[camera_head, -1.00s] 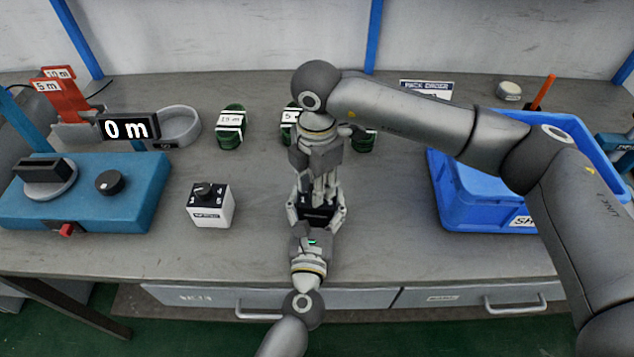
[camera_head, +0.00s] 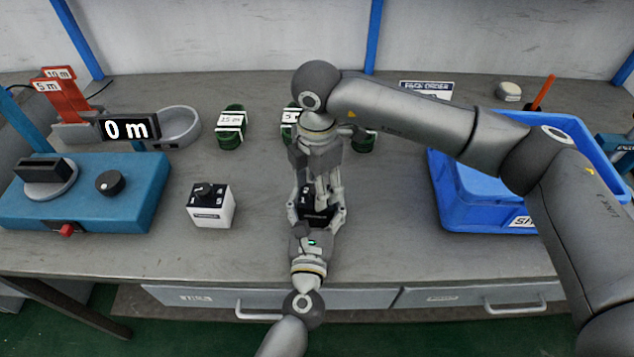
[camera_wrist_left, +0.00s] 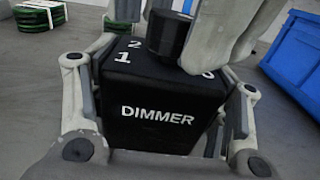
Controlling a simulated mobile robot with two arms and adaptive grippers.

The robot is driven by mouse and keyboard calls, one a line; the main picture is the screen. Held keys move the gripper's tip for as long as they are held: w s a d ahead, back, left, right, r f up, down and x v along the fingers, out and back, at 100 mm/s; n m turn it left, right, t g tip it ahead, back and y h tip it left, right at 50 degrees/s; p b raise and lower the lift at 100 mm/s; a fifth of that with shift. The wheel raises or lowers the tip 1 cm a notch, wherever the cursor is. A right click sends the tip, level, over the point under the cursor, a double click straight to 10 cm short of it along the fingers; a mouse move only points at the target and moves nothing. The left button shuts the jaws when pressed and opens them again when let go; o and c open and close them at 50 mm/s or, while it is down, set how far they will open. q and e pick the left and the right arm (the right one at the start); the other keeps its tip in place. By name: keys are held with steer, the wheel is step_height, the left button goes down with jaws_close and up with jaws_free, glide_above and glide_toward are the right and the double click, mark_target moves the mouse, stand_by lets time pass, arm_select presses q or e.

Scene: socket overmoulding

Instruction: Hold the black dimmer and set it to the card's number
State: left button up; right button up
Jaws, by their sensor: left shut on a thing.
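The black dimmer (camera_head: 316,212) stands between the two arms near the front middle of the bench. In the left wrist view the dimmer (camera_wrist_left: 150,105) shows its white name, a round black knob (camera_wrist_left: 168,34) and the digits 1 and 2 on top; another digit is partly covered. My left gripper (camera_wrist_left: 160,112) is shut on the dimmer's sides, also visible in the head view (camera_head: 317,218). My right gripper (camera_head: 321,190) points down from above, its fingers around the knob; whether they grip it is unclear. The pack order card (camera_head: 427,89) lies at the back; its number is unreadable.
A white box with a black knob (camera_head: 210,205) stands to the left. A blue machine (camera_head: 140,190) with a 0 m display (camera_head: 128,128) is farther left. Several green coils (camera_head: 231,127) sit behind. A blue crate (camera_head: 480,225) is at the right. Bench between white box and dimmer is clear.

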steer(key=shift+r, duration=0.1)
step_height(320, 180, up, 12)
stand_by(0.5)
arm_select(q)
steer(key=o, duration=1.1)
steer(key=shift+c, duration=0.2)
